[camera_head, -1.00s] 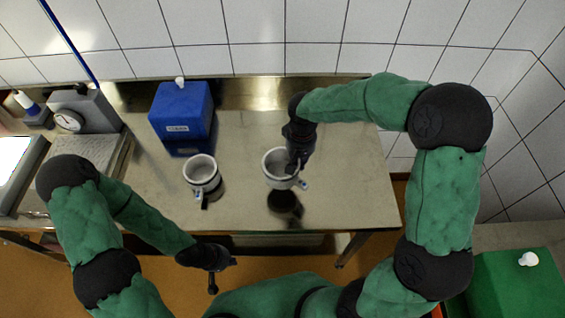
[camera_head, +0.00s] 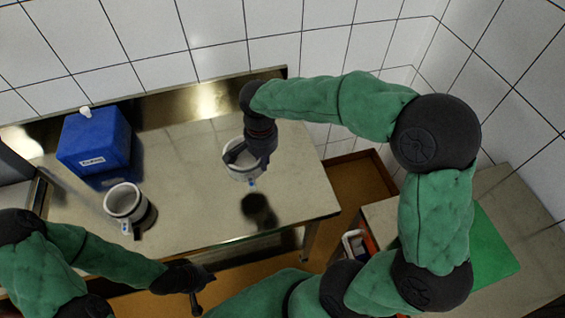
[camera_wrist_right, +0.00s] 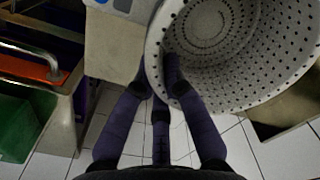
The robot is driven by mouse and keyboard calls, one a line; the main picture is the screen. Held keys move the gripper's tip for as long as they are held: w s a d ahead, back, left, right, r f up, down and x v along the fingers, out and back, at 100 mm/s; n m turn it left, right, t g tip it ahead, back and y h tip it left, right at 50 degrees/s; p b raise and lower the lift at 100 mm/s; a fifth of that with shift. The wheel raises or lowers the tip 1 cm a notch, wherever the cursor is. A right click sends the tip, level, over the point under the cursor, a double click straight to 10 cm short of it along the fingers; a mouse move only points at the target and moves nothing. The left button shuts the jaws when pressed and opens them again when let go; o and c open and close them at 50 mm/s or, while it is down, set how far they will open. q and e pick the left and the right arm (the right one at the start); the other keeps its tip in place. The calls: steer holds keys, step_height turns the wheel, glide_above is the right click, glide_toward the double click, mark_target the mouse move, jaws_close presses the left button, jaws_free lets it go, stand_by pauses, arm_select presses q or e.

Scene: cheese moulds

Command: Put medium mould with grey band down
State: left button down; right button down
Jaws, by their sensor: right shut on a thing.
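The medium mould with grey band (camera_head: 243,172) is a white, perforated cup with a small tag on its side. My right gripper (camera_head: 245,155) is shut on its rim and holds it above the steel table; a dark shadow or reflection lies below it. In the right wrist view the mould (camera_wrist_right: 240,60) opens towards the camera, with my right gripper (camera_wrist_right: 163,72) at its rim, one finger inside. The band is hard to make out. My left gripper (camera_head: 194,293) hangs low in front of the table, away from the moulds; its fingers are too small to read.
Another white mould (camera_head: 125,203) with a dark band stands on the steel table (camera_head: 190,195) at left. A blue container (camera_head: 92,142) with a white cap stands behind it. A second surface (camera_head: 380,220) with a green thing (camera_head: 495,240) is at right, past a floor gap.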

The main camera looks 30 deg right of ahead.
steer(key=d+f+b, duration=0.1)
steer(key=d+f, duration=0.2)
steer(key=d, duration=0.1)
steer(key=d+f+b, duration=0.1)
steer(key=d+f, duration=0.2)
steer(key=d, duration=0.1)
steer(key=d+f+b, duration=0.1)
steer(key=d+f, duration=0.2)
steer(key=d, duration=0.1)
steer(key=shift+w+d, duration=0.3)
steer(key=shift+d+f+b, duration=0.15)
steer(key=shift+f+b, duration=0.15)
steer(key=shift+f, duration=0.6)
steer(key=shift+d+f+b, duration=0.1)
steer(key=shift+f+b, duration=0.15)
steer(key=shift+f, duration=0.65)
steer(key=shift+f, duration=0.2)
steer(key=c, duration=1.3)
jaws_free()
steer(key=shift+r, duration=0.15)
